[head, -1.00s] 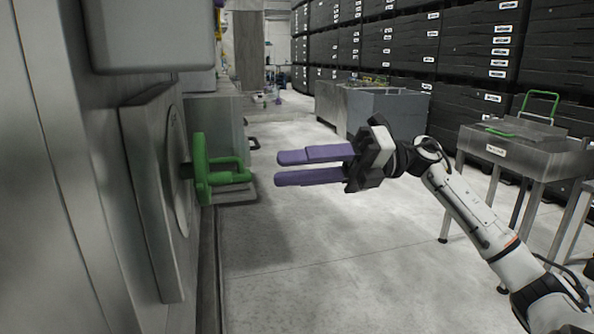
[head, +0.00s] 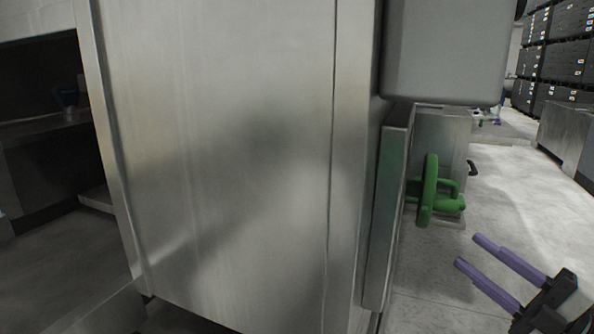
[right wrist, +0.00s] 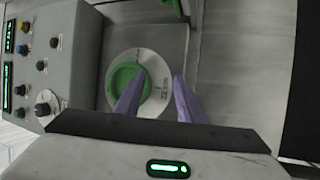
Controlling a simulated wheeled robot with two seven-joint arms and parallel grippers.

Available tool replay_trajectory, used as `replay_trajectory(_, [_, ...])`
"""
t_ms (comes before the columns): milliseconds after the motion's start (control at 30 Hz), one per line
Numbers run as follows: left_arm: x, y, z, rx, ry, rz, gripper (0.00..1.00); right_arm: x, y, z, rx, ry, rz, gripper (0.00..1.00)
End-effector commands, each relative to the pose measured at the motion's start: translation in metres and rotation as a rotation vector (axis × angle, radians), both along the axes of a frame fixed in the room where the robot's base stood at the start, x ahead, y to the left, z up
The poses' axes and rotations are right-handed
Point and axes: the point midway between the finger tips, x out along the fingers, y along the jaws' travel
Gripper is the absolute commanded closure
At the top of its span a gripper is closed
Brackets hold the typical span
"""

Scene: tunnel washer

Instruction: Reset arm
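My right gripper (head: 486,268) is at the lower right of the head view, its two purple fingers apart with nothing between them. The green handle (head: 430,190) on the side of the steel washer (head: 230,150) stands up and to the left of the fingertips, apart from them. In the right wrist view, the fingers (right wrist: 155,95) point toward a round dial plate with a green ring (right wrist: 118,78). My left gripper does not show in the head view.
A grey box (head: 440,50) juts from the washer above the handle. In the right wrist view, a control panel (right wrist: 48,60) with buttons and knobs is at the left. Black crates (head: 560,50) are stacked at the far right. Open floor (head: 530,200) lies right of the washer.

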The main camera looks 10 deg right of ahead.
Motion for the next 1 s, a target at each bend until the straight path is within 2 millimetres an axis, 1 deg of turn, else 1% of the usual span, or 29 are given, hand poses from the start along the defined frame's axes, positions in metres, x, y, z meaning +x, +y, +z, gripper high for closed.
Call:
replay_trajectory(33, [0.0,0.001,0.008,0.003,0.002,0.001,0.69,0.001,0.006,-0.038,0.153,0.121,-0.068,0.64])
replay_trajectory(67, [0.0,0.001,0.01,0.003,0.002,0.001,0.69,0.002,0.008,-0.061,0.23,0.19,-0.111,0.64])
replay_trajectory(100, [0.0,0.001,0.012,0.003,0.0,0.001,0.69,0.0,0.013,-0.091,0.322,0.279,-0.163,0.64])
replay_trajectory(167, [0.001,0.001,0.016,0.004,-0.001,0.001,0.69,-0.008,0.023,-0.135,0.444,0.411,-0.234,0.64])
replay_trajectory(200, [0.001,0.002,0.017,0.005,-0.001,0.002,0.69,-0.016,0.032,-0.163,0.517,0.501,-0.278,0.64])
replay_trajectory(267, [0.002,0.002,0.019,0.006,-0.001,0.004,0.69,-0.031,0.049,-0.203,0.612,0.63,-0.337,0.64])
replay_trajectory(300, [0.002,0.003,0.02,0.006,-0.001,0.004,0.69,-0.044,0.062,-0.228,0.672,0.718,-0.374,0.64])
replay_trajectory(367, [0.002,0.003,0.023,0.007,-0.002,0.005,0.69,-0.065,0.085,-0.261,0.752,0.849,-0.422,0.64])
replay_trajectory(400, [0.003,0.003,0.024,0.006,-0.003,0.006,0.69,-0.081,0.101,-0.281,0.8,0.934,-0.451,0.64])
replay_trajectory(467, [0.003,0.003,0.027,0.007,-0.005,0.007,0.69,-0.105,0.126,-0.306,0.862,1.054,-0.487,0.64])
replay_trajectory(500, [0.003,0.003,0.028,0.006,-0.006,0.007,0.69,-0.12,0.143,-0.319,0.897,1.127,-0.506,0.64])
replay_trajectory(600, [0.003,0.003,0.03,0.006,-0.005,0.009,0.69,-0.153,0.18,-0.343,0.962,1.284,-0.541,0.64])
replay_trajectory(700, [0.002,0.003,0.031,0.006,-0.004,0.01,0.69,-0.176,0.205,-0.354,1.0,1.387,-0.56,0.64])
replay_trajectory(833, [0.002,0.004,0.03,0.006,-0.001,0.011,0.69,-0.19,0.22,-0.36,1.018,1.448,-0.569,0.64])
replay_trajectory(933, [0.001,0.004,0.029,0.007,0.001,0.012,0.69,-0.192,0.222,-0.362,1.021,1.456,-0.571,0.64])
replay_trajectory(1000, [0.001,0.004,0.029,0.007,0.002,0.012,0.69,-0.192,0.222,-0.362,1.019,1.455,-0.571,0.69])
